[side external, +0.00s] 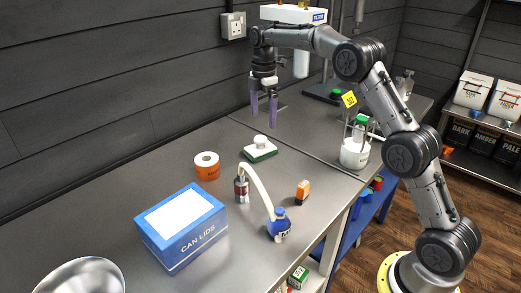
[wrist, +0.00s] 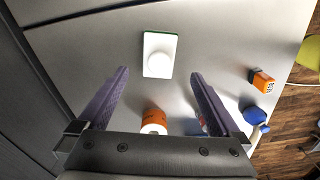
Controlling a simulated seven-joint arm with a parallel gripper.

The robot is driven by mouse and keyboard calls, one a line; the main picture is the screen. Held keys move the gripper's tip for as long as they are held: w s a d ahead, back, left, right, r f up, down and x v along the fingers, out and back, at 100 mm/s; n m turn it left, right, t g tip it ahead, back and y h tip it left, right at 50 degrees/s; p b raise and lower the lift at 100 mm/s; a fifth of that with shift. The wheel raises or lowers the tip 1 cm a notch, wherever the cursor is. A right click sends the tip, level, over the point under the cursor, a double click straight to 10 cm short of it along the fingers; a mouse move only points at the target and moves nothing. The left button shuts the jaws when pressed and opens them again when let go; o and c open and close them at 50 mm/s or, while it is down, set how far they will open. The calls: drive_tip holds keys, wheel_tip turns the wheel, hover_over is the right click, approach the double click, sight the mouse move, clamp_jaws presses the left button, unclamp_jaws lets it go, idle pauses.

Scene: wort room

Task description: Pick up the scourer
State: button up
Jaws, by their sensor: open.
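The scourer (side external: 259,150) appears to be the flat block with a green layer, a white top and a round white knob. It lies on the steel counter near the back wall. In the wrist view its white top (wrist: 151,70) shows ahead of the fingers, with a thin green edge. My gripper (side external: 264,112) is open and empty, pointing down well above the counter. Its purple fingers are apart from the scourer, which appears centred between the fingertip lines (wrist: 160,73) in the wrist view.
A blue can-lids box (side external: 190,244) stands in front.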

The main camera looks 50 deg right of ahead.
sight(262, 137)
wheel_tip(262, 137, down, 11)
drive_tip(key=shift+w+a+r, duration=0.1)
drive_tip(key=shift+a+r, duration=0.05)
drive_tip(key=shift+r, duration=0.05)
drive_tip(key=c, duration=1.2)
drive_tip(key=shift+r, duration=0.15)
